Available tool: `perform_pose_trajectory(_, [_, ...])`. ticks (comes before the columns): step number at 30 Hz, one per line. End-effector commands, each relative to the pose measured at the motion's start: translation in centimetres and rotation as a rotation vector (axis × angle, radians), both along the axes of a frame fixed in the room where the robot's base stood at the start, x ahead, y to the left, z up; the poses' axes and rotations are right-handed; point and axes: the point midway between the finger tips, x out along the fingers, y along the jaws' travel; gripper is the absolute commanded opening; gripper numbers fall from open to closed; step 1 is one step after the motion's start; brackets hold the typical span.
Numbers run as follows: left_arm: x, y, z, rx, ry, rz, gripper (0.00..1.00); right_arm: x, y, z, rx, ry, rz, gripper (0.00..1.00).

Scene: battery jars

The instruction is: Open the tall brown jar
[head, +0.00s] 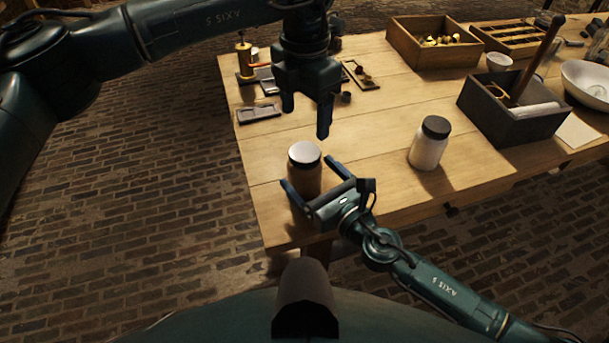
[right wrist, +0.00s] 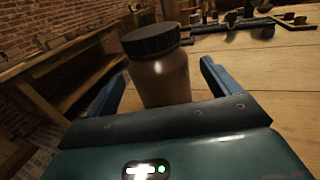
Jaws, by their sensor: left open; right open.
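The tall brown jar (head: 304,178) stands upright near the front left corner of the wooden table. Its dark lid (head: 304,153) is on top. In the right wrist view the brown jar (right wrist: 165,80) and its black ribbed lid (right wrist: 151,41) show between the fingers. My right gripper (head: 310,172) is open, with one finger on either side of the jar's body; I cannot tell whether they touch it. My left gripper (head: 306,118) is open and empty, pointing down above and behind the jar, clear of the lid.
A white jar with a black lid (head: 428,145) stands to the right. A dark box (head: 510,128) with a handle, a white bowl (head: 588,84) and wooden trays (head: 432,58) are farther right and back.

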Motion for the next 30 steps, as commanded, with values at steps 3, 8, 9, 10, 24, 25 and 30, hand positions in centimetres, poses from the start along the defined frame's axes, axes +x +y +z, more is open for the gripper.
perform_pose_trajectory(3, [0.0,0.0,0.0,-0.001,0.001,-0.001,0.72,1.7,1.3,0.1,0.001,0.000,0.001,0.89])
perform_pose_trajectory(8, [0.0,0.0,0.0,-0.001,0.000,-0.001,0.72,3.1,2.2,0.0,0.001,0.001,0.001,0.89])
perform_pose_trajectory(9, [0.0,0.0,0.0,-0.001,0.000,-0.001,0.72,3.3,2.4,0.0,0.002,0.001,0.001,0.89])
perform_pose_trajectory(10, [0.0,0.0,0.0,-0.001,0.000,-0.001,0.72,3.4,2.5,0.0,0.002,0.001,0.001,0.89])
perform_pose_trajectory(24, [0.0,0.0,0.0,-0.001,0.000,-0.001,0.72,3.7,2.7,0.0,0.001,0.002,0.000,0.79])
perform_pose_trajectory(25, [0.0,0.0,0.0,-0.001,0.000,-0.001,0.72,3.7,2.7,0.0,0.001,0.002,0.001,0.76])
perform_pose_trajectory(30, [0.0,0.0,0.0,-0.001,0.000,-0.001,0.72,3.7,2.7,0.0,0.001,0.002,0.000,0.62])
